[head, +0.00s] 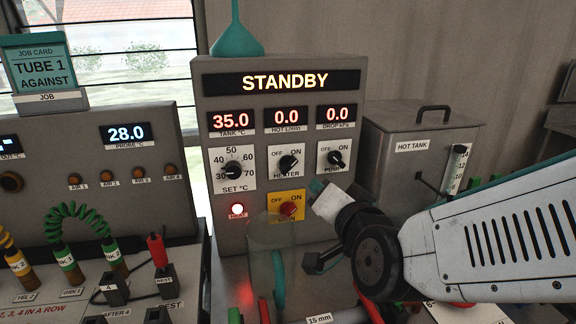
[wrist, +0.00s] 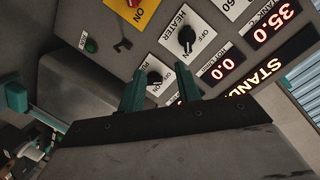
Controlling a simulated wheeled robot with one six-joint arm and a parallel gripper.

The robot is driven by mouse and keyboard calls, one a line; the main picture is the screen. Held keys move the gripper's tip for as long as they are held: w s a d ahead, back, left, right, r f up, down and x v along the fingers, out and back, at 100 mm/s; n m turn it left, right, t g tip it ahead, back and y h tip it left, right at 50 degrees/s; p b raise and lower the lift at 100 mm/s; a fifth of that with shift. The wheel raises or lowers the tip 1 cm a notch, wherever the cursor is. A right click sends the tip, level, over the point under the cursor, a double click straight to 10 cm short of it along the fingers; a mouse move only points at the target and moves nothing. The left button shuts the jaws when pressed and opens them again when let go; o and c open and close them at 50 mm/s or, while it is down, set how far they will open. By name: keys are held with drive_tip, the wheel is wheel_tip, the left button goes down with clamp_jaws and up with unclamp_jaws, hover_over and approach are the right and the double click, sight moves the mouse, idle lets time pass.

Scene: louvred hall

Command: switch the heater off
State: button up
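The heater knob (head: 288,163) is a black rotary knob on a white OFF/ON plate on the grey control panel. Its pointer seems turned toward ON, though it is small. In the wrist view the heater knob (wrist: 186,37) is beyond and slightly right of the fingertips. My gripper (head: 318,189) is below and right of that knob in the head view, in front of the panel. In the wrist view its green fingers (wrist: 158,69) are apart with nothing held. The pump knob (wrist: 154,78) shows between them, on the panel behind. The red heat lamp (head: 237,210) is lit.
The display reads STANDBY (head: 285,82). A set dial (head: 233,171) is left of the heater knob, and a red switch on a yellow plate (head: 275,199) is below. A clear cylinder (head: 262,262) stands before the panel. The hot tank (head: 390,170) is at right.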

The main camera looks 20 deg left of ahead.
sight(289, 167)
drive_tip(key=shift+w+a+r+m+t+y, duration=0.15)
drive_tip(key=shift+w+a+t, duration=0.2)
drive_tip(key=shift+w+a, duration=0.95)
drive_tip(key=shift+w+a+r+m+t+y, duration=0.1)
drive_tip(key=shift+w+a+m+t, duration=0.15)
drive_tip(key=shift+w+a, duration=1.05)
drive_tip(key=shift+w+a+r+m+t+y, duration=0.15)
drive_tip(key=shift+w+a+t, duration=0.35)
drive_tip(key=shift+a, duration=1.45)
drive_tip(key=shift+w, duration=0.1)
clamp_jaws()
drive_tip(key=shift+n, duration=0.25)
